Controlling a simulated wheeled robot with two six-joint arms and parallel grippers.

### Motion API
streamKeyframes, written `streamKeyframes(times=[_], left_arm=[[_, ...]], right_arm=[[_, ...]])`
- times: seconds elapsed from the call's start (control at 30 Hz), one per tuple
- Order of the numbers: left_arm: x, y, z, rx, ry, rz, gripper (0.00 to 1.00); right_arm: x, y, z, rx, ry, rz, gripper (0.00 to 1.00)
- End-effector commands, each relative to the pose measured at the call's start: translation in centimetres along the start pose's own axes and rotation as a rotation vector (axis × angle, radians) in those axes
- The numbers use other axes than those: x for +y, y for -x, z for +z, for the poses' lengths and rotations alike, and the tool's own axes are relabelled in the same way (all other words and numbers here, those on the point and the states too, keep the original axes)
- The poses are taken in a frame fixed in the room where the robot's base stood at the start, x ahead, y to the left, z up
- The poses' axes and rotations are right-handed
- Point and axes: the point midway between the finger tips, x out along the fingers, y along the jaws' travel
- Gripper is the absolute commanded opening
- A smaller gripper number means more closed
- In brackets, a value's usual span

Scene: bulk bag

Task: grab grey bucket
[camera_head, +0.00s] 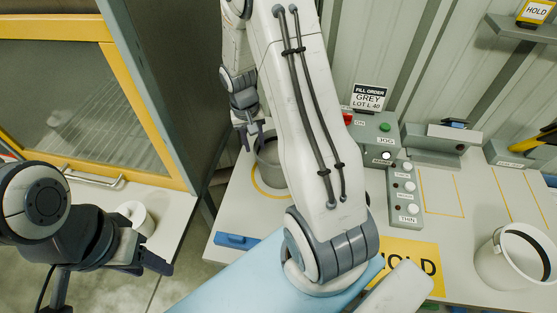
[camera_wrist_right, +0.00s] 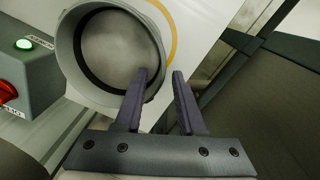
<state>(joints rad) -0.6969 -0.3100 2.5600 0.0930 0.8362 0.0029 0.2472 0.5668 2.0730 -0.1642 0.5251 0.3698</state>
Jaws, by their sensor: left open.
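The grey bucket (camera_head: 268,172) stands inside a yellow ring on the light worktop, partly hidden behind my right arm. In the right wrist view its open mouth (camera_wrist_right: 112,48) faces the camera and looks empty. My right gripper (camera_head: 249,134) is at the bucket's left rim in the head view. In the right wrist view its fingers (camera_wrist_right: 160,74) are apart, one overlapping the rim and the other outside it. I cannot tell whether they touch the wall. My left gripper (camera_head: 158,255) is open and empty at lower left, away from the bucket.
A white roll-like container (camera_head: 136,217) is near my left gripper. A second pale bucket (camera_head: 513,256) stands at far right. A control box (camera_head: 375,135) with buttons is right of my right arm. A yellow-framed cabinet (camera_head: 90,100) is at left. A blue handle (camera_head: 237,241) lies at the worktop's front.

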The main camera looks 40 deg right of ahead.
Motion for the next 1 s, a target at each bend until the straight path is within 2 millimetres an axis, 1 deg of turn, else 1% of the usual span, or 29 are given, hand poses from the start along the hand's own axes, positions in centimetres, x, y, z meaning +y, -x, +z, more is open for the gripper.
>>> streamKeyframes(times=[0.03, 0.13, 0.2, 0.33, 0.43, 0.6, 0.7, 0.8, 1.0], left_arm=[[0.0, 0.3, 0.0, 0.000, 0.000, 0.000, 0.50], [0.0, 0.6, 0.0, 0.000, 0.000, 0.000, 0.50], [0.1, 0.7, 0.0, 0.000, 0.000, 0.000, 0.50], [0.1, 0.9, -0.1, 0.000, 0.000, 0.000, 0.50], [0.1, 1.5, -0.1, 0.000, -0.001, 0.000, 0.50], [0.2, 2.6, -0.1, 0.000, -0.003, 0.000, 0.50], [0.2, 2.7, -0.1, 0.000, -0.004, 0.000, 0.50], [0.2, 2.8, -0.1, 0.000, -0.004, 0.000, 0.50], [0.2, 2.7, -0.1, 0.000, -0.004, 0.000, 0.50]], right_arm=[[0.1, -0.8, 0.2, -0.007, -0.001, 0.001, 0.39], [0.0, -2.3, 0.2, -0.006, 0.001, 0.001, 0.39], [0.0, -3.1, 0.2, -0.004, 0.002, 0.000, 0.39], [0.0, -3.8, 0.2, -0.003, 0.001, -0.001, 0.39], [0.0, -4.6, 0.3, -0.005, 0.003, 0.001, 0.39], [0.0, -6.8, 0.5, -0.007, 0.003, 0.000, 0.39], [-0.1, -8.1, 0.3, -0.004, 0.003, 0.000, 0.39], [-0.1, -8.7, 0.3, -0.002, 0.002, -0.001, 0.39], [-0.1, -8.9, 0.3, -0.001, 0.002, -0.001, 0.39]])
